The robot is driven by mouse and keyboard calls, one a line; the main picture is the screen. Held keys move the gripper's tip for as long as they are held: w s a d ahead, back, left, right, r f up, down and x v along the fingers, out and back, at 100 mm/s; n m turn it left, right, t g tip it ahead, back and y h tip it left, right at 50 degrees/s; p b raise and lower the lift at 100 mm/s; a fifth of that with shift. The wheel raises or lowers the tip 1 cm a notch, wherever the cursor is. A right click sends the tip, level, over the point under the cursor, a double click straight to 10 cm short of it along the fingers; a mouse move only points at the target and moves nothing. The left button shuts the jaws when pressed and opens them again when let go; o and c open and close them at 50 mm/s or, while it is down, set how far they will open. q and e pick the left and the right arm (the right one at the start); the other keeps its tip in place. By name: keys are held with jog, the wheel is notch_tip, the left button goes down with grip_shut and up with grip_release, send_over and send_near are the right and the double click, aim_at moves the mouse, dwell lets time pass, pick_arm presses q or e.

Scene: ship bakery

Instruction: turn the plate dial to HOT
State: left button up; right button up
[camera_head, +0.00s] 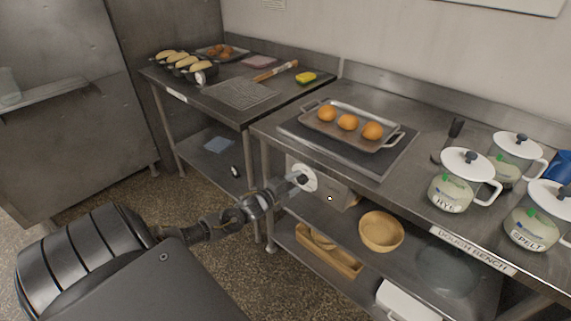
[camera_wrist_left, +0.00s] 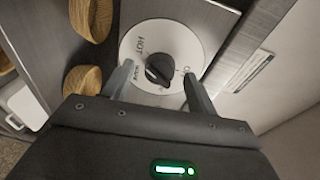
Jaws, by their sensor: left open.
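The plate dial is a white disc (camera_head: 307,177) on the front of a metal box under the bench edge. In the left wrist view the dial face (camera_wrist_left: 178,40) shows HOT at upper left, WARM at left and a partly hidden label at right. Its black knob (camera_wrist_left: 160,68) sits at the centre; I cannot tell its exact setting. My left gripper (camera_head: 299,180) is at the dial. In the left wrist view the left gripper (camera_wrist_left: 158,72) is open, one finger on each side of the knob, with visible gaps. My right gripper is not in view.
The dark hot plate (camera_head: 392,163) carries a metal tray (camera_head: 361,109) with three round buns. Lidded jars (camera_head: 453,197) stand at the right. Another bench (camera_head: 205,101) stands behind left.

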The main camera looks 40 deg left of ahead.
pick_arm(q)
jog(key=s, duration=0.9)
jog(key=shift+s+a+r+b, duration=0.35)
jog(key=shift+s+a+r, duration=0.05)
jog(key=shift+a, duration=0.05)
